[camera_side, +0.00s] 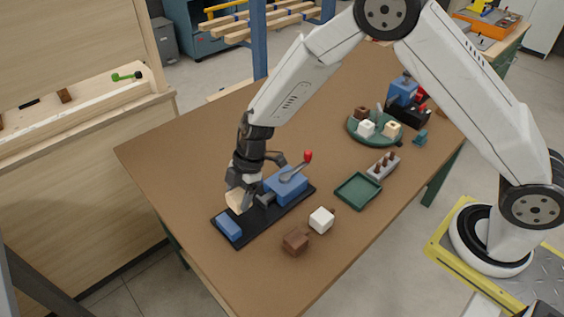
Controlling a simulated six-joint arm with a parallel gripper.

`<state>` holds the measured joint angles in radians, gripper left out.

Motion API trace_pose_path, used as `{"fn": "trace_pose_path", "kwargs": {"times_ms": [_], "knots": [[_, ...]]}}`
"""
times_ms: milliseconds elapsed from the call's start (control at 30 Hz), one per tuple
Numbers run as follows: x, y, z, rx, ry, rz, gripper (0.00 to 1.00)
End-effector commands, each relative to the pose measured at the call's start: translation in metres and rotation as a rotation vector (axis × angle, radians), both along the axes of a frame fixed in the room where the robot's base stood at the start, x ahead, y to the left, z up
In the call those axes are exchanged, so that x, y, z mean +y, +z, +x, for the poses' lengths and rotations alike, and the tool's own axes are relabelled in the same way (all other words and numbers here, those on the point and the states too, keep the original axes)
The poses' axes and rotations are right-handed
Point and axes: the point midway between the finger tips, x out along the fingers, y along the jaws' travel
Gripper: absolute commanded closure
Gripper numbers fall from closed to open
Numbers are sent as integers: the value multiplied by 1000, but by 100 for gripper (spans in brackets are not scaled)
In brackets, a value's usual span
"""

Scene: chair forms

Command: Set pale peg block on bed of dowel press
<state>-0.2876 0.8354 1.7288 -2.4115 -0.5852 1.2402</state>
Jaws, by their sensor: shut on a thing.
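My gripper (240,186) points down at the near-left part of the table and is shut on the pale peg block (236,201). The block is tan and partly hidden by the fingers. The dowel press (262,222) has a long black base with a blue body (286,188), a grey lever with a red knob (308,156), and a blue piece (229,227) at the near-left end. The pale block is at the base's left edge in the picture, between the blue piece and the blue body. I cannot tell whether it touches the bed.
A white block (321,220) and a brown block (295,241) lie right of the press. A green tray (358,191) and a grey holder with brown pegs (383,167) are further right. A round green tray (358,139) holds several blocks. Another blue-and-black device (403,97) stands behind.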

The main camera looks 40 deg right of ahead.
Motion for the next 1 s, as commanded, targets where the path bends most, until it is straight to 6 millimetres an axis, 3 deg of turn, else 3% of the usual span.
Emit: {"fn": "trace_pose_path", "kwargs": {"times_ms": [533,1000], "knots": [[-3,-9,4,2,-1,-2,92],[-3,-43,4,2,0,-2,92]]}}
